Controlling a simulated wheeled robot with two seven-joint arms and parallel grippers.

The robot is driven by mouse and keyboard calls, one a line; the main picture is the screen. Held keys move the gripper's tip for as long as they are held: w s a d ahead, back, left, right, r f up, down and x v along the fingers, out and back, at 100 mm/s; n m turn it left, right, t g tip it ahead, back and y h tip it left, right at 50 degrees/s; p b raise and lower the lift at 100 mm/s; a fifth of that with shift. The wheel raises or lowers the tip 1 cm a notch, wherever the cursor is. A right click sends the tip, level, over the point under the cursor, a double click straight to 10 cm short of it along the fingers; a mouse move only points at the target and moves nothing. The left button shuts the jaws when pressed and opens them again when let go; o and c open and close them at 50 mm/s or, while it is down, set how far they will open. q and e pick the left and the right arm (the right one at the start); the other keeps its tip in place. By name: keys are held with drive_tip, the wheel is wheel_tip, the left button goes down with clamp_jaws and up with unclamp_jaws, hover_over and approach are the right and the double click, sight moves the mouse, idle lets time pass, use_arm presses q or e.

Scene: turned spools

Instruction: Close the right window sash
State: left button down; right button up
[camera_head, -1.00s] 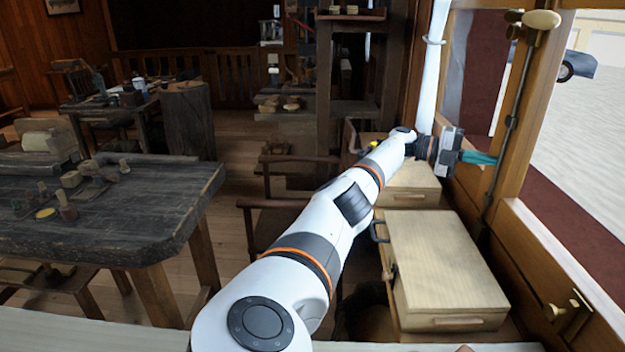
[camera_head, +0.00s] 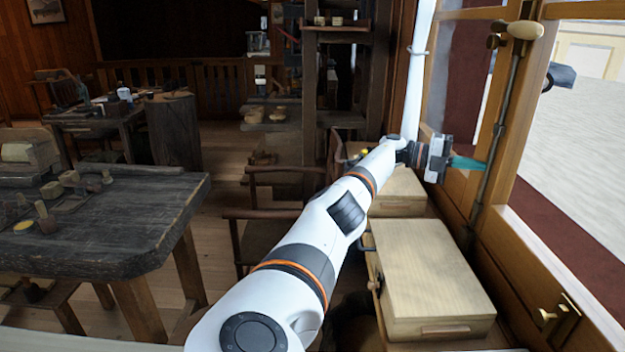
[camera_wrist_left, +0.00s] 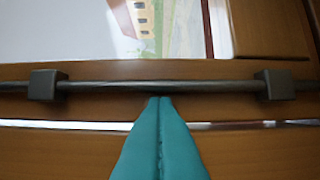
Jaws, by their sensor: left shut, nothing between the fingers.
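The wooden window sash (camera_head: 506,110) stands on the right in the head view, with a thin metal rod (camera_head: 494,135) running up its stile and a brass knob (camera_head: 525,30) near its top. My left gripper (camera_head: 483,163) is at this stile, its teal fingers pointing right. In the left wrist view the teal fingers (camera_wrist_left: 160,102) are pressed together and empty. Their tips are at the rod (camera_wrist_left: 200,87), between two dark brackets; I cannot tell whether they touch it. How far the sash stands open is unclear. My right gripper is not in view.
A pale wooden case (camera_head: 425,275) lies below the window, with a smaller box (camera_head: 400,192) behind it. A brass latch (camera_head: 558,316) sits on the lower frame. A white pole (camera_head: 417,75) rises beside my left wrist. A dark workbench (camera_head: 120,225) stands at left.

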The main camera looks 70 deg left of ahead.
use_arm(q)
drive_tip(key=b+v, duration=0.2)
drive_tip(key=v, duration=1)
drive_tip(key=shift+s+d+f, duration=0.1)
